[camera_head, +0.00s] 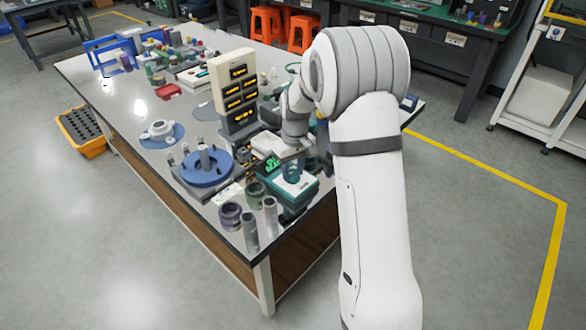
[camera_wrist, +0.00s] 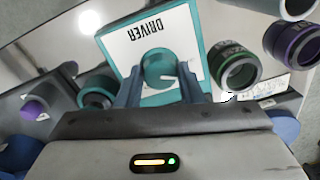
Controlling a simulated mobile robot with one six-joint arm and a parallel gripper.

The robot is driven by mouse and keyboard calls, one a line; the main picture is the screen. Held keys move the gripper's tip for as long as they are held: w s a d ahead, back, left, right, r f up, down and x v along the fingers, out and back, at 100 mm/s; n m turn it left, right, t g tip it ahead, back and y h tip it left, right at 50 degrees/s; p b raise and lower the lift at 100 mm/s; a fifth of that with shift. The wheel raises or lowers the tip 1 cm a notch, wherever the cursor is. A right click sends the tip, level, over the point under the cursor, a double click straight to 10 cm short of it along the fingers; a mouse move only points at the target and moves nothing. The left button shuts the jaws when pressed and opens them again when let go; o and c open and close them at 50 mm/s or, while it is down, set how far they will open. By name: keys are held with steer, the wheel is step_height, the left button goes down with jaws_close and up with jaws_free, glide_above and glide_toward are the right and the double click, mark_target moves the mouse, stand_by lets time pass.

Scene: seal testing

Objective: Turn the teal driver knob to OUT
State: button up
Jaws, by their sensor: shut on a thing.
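The teal driver box (camera_wrist: 205,44) fills the upper middle of the wrist view, its white top plate lettered DRIVER, upside down. The teal round knob (camera_wrist: 158,66) sits on that plate with a pale pointer mark toward the right. My gripper (camera_wrist: 160,84) is shut on the knob, one blue-grey finger on each side. In the head view the teal driver box (camera_head: 300,196) stands at the table's near right edge. My gripper is over it there, and the knob is hard to make out. I cannot read any OUT mark.
A green-ringed cylinder (camera_wrist: 236,66) and a purple-ringed cylinder (camera_wrist: 292,44) stand close beside the box. Grey cylinders (camera_head: 250,232) stand at the table's front corner.

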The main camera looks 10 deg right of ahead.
mark_target(294, 172)
steer(key=shift+n, duration=1.5)
steer(key=o, duration=1)
steer(key=shift+c, duration=0.2)
steer(key=shift+r, duration=0.1)
step_height(294, 172, up, 8)
steer(key=shift+w+d+f+p, duration=0.15)
steer(key=shift+f+p, duration=0.05)
steer(key=shift+p, duration=0.15)
steer(key=shift+r, duration=0.1)
